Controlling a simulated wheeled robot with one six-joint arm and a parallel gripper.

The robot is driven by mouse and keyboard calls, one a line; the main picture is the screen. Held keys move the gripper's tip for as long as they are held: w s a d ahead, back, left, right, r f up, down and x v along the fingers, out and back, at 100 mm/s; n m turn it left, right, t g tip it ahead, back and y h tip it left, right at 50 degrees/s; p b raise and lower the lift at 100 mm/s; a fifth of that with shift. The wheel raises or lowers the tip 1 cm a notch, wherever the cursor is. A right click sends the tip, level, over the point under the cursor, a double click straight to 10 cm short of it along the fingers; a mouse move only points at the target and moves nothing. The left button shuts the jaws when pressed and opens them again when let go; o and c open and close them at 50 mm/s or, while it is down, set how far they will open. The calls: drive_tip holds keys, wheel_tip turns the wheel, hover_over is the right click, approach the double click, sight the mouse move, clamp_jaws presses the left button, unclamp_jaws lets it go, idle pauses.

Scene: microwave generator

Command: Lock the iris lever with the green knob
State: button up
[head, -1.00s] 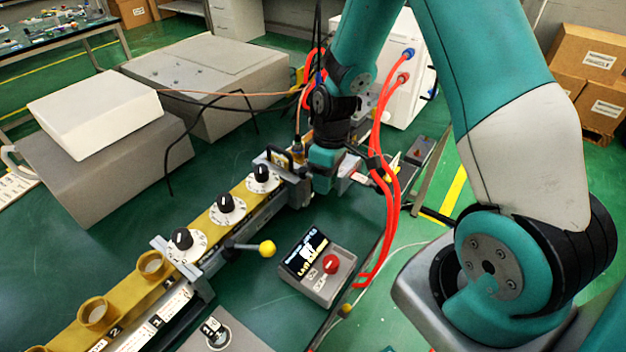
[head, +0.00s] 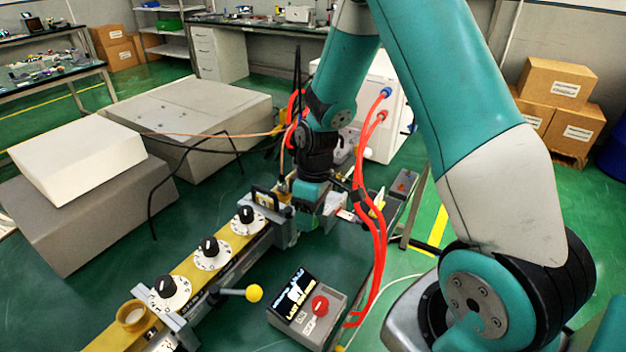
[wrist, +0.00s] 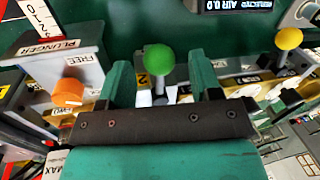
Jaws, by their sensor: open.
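The green knob (wrist: 159,58) of the iris lever shows in the wrist view, near the top centre. It stands between the two teal fingers of my gripper (wrist: 160,82), with a visible gap on each side. My gripper is open and I see no contact with the knob. In the head view my gripper end (head: 308,205) is low over the far part of the brass rail, and the green knob is hidden there.
A yellow-knobbed lever (head: 254,293) sits beside the rail's dials; a yellow knob (wrist: 289,39) shows at right in the wrist view. An orange knob (wrist: 68,92) on the plunger block is close on the left. Red hoses (head: 378,215) hang beside my arm. A control box (head: 308,312) stands nearer.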

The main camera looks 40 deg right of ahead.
wheel_tip(320, 180, up, 16)
drive_tip(key=w+d, duration=0.1)
drive_tip(key=d, duration=0.1)
drive_tip(key=shift+w+d+b, duration=0.3)
drive_tip(key=shift+w+b, duration=0.05)
drive_tip(key=shift+b, duration=0.1)
